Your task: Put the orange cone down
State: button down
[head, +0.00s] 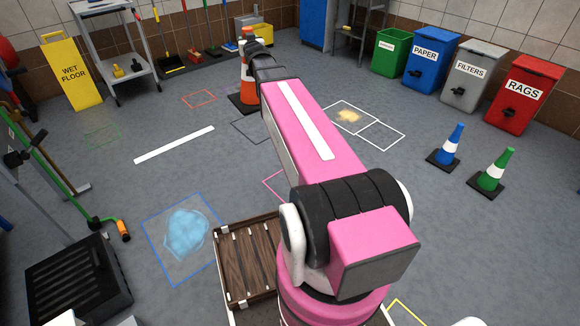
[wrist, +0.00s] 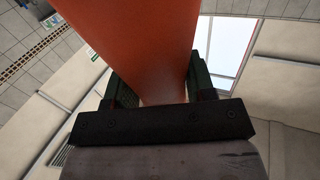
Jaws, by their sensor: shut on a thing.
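The orange cone (head: 248,91) has a white band and a black square base, and appears upright in the upper middle of the head view. My gripper (head: 254,46) is shut on it near its top. In the wrist view the orange cone (wrist: 130,40) fills the space between the two dark fingers of my gripper (wrist: 160,84). My arm partly hides the cone's right side. I cannot tell whether its base touches the floor.
A dark-outlined square (head: 252,130) and a red-outlined square (head: 200,98) lie on the floor near the cone. A blue cone (head: 450,140) and a green cone (head: 494,166) stand right. A wet-floor sign (head: 72,75) and grey cart (head: 115,45) stand left.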

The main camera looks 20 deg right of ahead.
jog(key=d+f, duration=0.1)
jog(key=f, duration=0.3)
jog(key=d+f, duration=0.2)
jog(key=f, duration=0.2)
jog(key=w+d+f, duration=0.1)
jog(key=d+f, duration=0.1)
jog(key=f, duration=0.2)
jog(key=shift+w+f, duration=0.1)
jog(key=shift+f, duration=0.1)
jog(key=d+f, duration=0.1)
jog(key=f, duration=0.3)
jog(key=s+d+f, duration=0.1)
jog(key=f, duration=0.3)
jog(key=d+f, duration=0.1)
jog(key=f, duration=0.3)
jog(key=shift+s+d+f, duration=0.15)
jog(key=shift+d, duration=0.25)
jog(key=s+d+f+n+y, duration=0.15)
jog(key=s+f, duration=0.35)
jog(key=f, duration=0.9)
jog(key=s+d+f+y, duration=0.15)
jog(key=s+f, duration=0.35)
jog(key=f, duration=0.8)
jog(key=w+d+f, duration=0.5)
jog(key=w+f, duration=0.5)
jog(key=shift+d+f, duration=0.35)
jog(key=shift+f, duration=0.2)
jog(key=shift+c, duration=2.3)
grip_release()
